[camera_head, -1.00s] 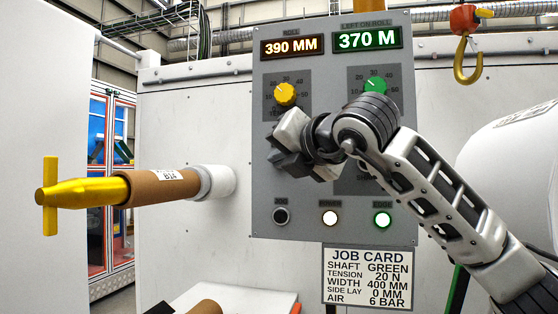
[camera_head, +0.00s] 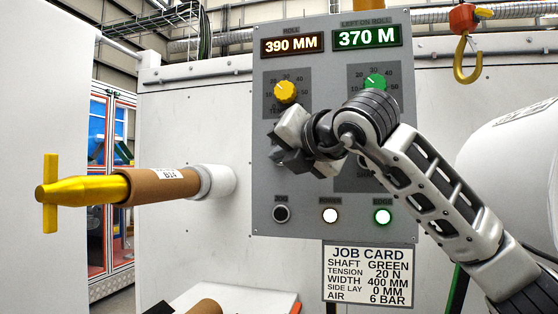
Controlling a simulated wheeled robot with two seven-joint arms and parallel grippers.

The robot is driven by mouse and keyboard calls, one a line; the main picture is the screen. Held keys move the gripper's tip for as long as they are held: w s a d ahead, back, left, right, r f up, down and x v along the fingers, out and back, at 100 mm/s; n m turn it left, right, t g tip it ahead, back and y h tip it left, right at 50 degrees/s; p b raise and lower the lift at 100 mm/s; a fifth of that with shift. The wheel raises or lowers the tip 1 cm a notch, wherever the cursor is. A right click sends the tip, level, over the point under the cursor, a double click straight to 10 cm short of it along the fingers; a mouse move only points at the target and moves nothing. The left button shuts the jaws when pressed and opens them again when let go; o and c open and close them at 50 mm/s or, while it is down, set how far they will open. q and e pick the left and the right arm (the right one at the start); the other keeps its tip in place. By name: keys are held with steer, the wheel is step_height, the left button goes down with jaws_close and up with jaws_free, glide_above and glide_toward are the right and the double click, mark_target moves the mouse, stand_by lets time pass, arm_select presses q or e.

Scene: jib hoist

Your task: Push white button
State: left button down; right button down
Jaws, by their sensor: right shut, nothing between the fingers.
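The white button (camera_head: 330,216) is a lit round button in the bottom row of the grey control panel (camera_head: 265,195), in the head view. My right gripper (camera_head: 279,147) is shut and empty. It is in front of the panel, above and left of the white button, below the yellow knob (camera_head: 285,92). The gripper and arm hide the panel's middle. The white button itself is unobstructed. My left gripper is not in view.
A green knob (camera_head: 375,83) and two lit displays are on the upper panel. A job card (camera_head: 367,275) hangs below it. A cardboard core on a yellow-ended shaft (camera_head: 85,189) sticks out at left. A hook (camera_head: 468,62) hangs at upper right, above a white roll (camera_head: 515,165).

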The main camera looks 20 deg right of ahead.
steer(key=shift+s+a, duration=0.1)
steer(key=shift+s, duration=0.05)
steer(key=s+a+b, duration=0.3)
steer(key=s+b, duration=0.1)
steer(key=s, duration=0.1)
steer(key=shift+a+f, duration=0.15)
steer(key=shift+a, duration=0.05)
stand_by(0.4)
